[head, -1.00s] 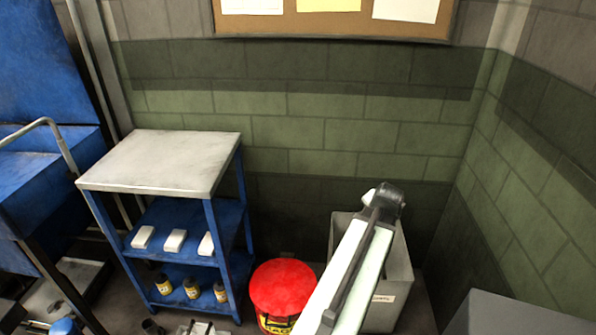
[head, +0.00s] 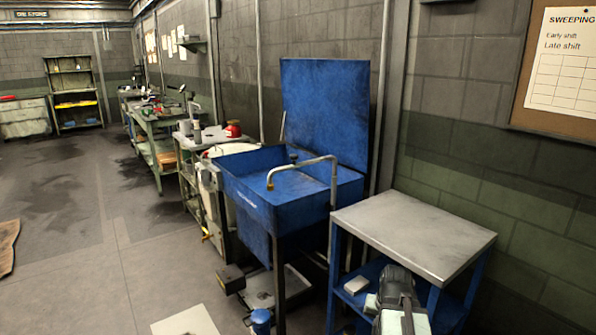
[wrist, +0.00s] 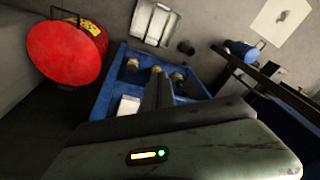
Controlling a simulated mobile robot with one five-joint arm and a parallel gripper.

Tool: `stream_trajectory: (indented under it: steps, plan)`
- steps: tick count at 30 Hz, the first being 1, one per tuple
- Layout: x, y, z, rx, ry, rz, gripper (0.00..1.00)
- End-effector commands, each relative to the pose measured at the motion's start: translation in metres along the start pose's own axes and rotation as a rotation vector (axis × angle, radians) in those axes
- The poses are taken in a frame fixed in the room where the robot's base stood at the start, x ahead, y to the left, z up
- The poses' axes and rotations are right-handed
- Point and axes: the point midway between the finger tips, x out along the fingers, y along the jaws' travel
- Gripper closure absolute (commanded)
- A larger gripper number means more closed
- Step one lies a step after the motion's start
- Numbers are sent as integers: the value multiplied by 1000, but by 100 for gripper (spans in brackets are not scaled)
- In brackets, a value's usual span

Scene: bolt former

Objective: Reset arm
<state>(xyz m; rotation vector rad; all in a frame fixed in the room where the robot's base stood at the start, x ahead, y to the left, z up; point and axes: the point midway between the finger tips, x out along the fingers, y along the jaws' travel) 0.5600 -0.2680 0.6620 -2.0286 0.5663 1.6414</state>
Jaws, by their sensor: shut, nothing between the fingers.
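My gripper (wrist: 158,84) shows in the wrist view with its dark fingers shut and nothing between them. It points over the lower shelves of the blue cart (wrist: 119,66), which hold white boxes and small dark bottles. In the head view my arm (head: 398,290) rises at the bottom right, in front of the blue cart with the grey top (head: 415,229). The fingertips cannot be made out there.
A red-lidded drum (wrist: 62,52) stands left in the wrist view. A blue parts washer (head: 265,190) with a bent spout stands left of the cart. A pale sheet (head: 186,322) lies on the floor. Open floor (head: 70,230) stretches left, past benches along the wall.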

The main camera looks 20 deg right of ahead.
Motion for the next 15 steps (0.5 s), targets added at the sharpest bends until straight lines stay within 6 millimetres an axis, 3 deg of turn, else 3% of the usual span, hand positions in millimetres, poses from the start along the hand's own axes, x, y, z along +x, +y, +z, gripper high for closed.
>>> stream_trajectory:
  steps: [1, 3, 6, 14, 15]
  plan:
    - [2, -41, 16, -95, -31, 0, 100]
    - [4, -85, 38, -207, -69, 4, 100]
    - [5, -134, 69, -342, -115, 12, 100]
    - [1, -224, 148, -631, -201, 38, 100]
    - [-11, -230, 152, -652, -208, 42, 100]
